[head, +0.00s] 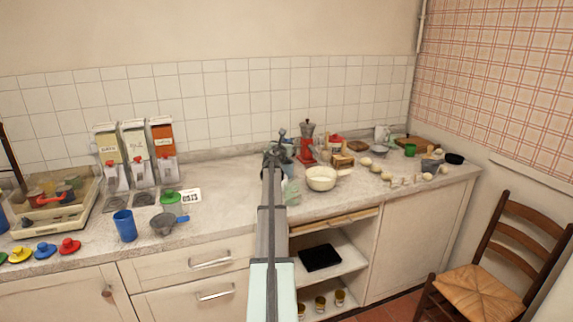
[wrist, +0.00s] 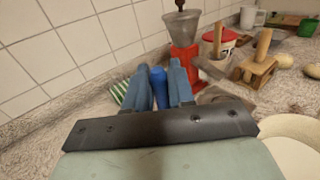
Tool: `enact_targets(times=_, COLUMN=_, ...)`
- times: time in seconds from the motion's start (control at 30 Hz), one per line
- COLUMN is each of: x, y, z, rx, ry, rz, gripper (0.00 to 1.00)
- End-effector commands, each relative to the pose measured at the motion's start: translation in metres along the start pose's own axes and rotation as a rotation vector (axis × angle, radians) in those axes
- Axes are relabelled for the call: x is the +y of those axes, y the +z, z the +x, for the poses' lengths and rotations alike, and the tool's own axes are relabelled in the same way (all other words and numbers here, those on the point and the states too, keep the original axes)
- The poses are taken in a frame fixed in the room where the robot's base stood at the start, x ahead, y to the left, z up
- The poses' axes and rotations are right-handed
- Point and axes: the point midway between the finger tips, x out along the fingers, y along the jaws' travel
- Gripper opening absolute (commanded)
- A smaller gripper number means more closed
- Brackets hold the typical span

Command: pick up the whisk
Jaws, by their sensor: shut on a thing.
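My gripper (wrist: 158,66) is shut on a blue rod-like handle (wrist: 159,90), which I take for the whisk's. It stands between the two blue-grey fingers. The whisk's wires are hidden, so I cannot tell whether it touches the counter. In the head view my gripper (head: 279,149) is over the back of the counter, left of the red grinder, and my arm covers what it holds.
A red grinder (head: 306,145) stands close right of my gripper. A cream pan (head: 321,179) sits nearer the front. A green-striped item (wrist: 119,93) lies by the wall. Counter (head: 228,190) left of my arm is clear.

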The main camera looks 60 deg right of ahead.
Motion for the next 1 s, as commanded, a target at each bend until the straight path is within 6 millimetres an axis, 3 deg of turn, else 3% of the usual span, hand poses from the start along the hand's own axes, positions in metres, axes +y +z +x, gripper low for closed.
enact_targets(times=0.43, x=0.000, y=0.008, z=0.000, rx=-0.001, ry=0.000, rz=0.002, gripper=0.00)
enact_targets(times=0.8, x=0.000, y=0.069, z=0.001, rx=-0.003, ry=-0.001, rz=0.002, gripper=0.00)
enact_targets(times=1.0, x=-0.001, y=0.093, z=0.001, rx=-0.003, ry=-0.001, rz=0.000, gripper=0.00)
